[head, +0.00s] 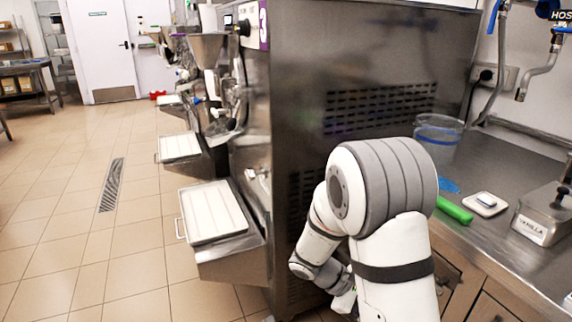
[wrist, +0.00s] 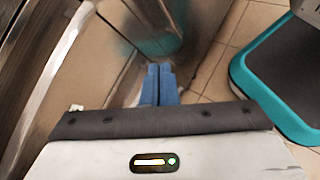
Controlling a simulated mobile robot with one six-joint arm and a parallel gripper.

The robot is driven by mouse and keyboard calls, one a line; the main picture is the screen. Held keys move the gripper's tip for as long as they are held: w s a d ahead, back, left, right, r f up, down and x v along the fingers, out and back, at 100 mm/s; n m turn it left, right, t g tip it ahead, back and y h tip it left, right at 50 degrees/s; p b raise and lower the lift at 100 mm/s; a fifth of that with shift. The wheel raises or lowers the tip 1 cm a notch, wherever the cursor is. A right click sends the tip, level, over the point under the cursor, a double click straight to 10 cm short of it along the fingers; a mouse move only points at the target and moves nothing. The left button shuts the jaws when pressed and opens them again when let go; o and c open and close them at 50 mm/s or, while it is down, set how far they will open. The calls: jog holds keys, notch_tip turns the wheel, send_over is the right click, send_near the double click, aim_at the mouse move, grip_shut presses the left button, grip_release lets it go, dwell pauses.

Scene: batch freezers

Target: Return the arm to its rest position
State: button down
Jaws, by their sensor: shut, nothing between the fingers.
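My white arm with grey joint covers stands at the lower right of the head view, folded in front of the steel freezer (head: 350,50). Its lower links point down beside the freezer's side panel. My gripper (wrist: 160,68) shows in the wrist view as two blue fingers side by side, shut and empty. Below the fingers are a steel surface and floor tiles. In the head view the fingers are hidden or too small to make out.
A steel counter (head: 500,244) on the right holds a clear tub (head: 438,140), a green-handled tool (head: 454,210) and a vanilla container (head: 545,215). White trays (head: 212,211) jut out from the freezers. The tiled floor (head: 60,225) at left is clear.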

jog(key=s+a+r+m+t+y+p, duration=0.2)
jog(key=s+r+m+y+p, duration=0.1)
jog(key=r, duration=0.7)
jog(key=s+a+r+m+t+y+p, duration=0.2)
jog(key=s+r+m+y+p, duration=0.1)
jog(key=r+p, duration=0.4)
jog(key=s+a+r+m+t+y+p, duration=0.1)
jog(key=s+r+y+p, duration=0.4)
jog(key=r, duration=0.8)
jog(key=s+a+m+p, duration=0.1)
jog(key=m, duration=0.1)
jog(key=shift+a+r+m+t, duration=0.15)
jog(key=shift+r+m+t, duration=0.25)
